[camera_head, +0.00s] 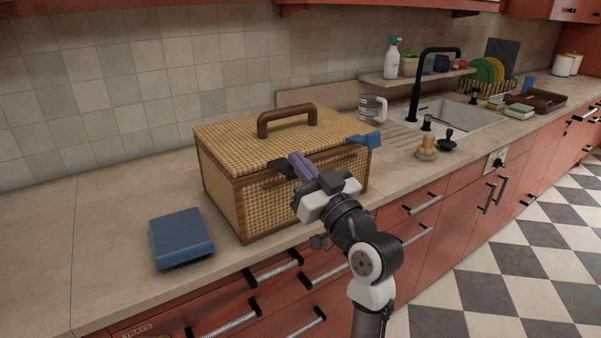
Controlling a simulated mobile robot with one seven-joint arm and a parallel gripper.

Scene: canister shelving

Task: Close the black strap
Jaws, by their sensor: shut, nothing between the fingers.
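A woven wicker basket (222,192) with a closed-looking lid (235,138) and a brown arched handle (287,113) stands on the counter. The black strap (279,169) shows as a dark piece at the front edge of the lid, left of the middle, and seems to stick outward. A blue strap (366,140) sticks out from the lid's front right. My gripper (297,160) is shut and empty at the front lid edge, just right of the black strap. Whether it touches the strap, I cannot tell. My gripper and wrist hide part of the basket's front.
A blue box-like object (181,236) lies on the counter left of the basket. A glass jug (372,108) stands behind it to the right, near a sink (455,115) with a black tap (416,90). Small stoppers (427,149) stand right.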

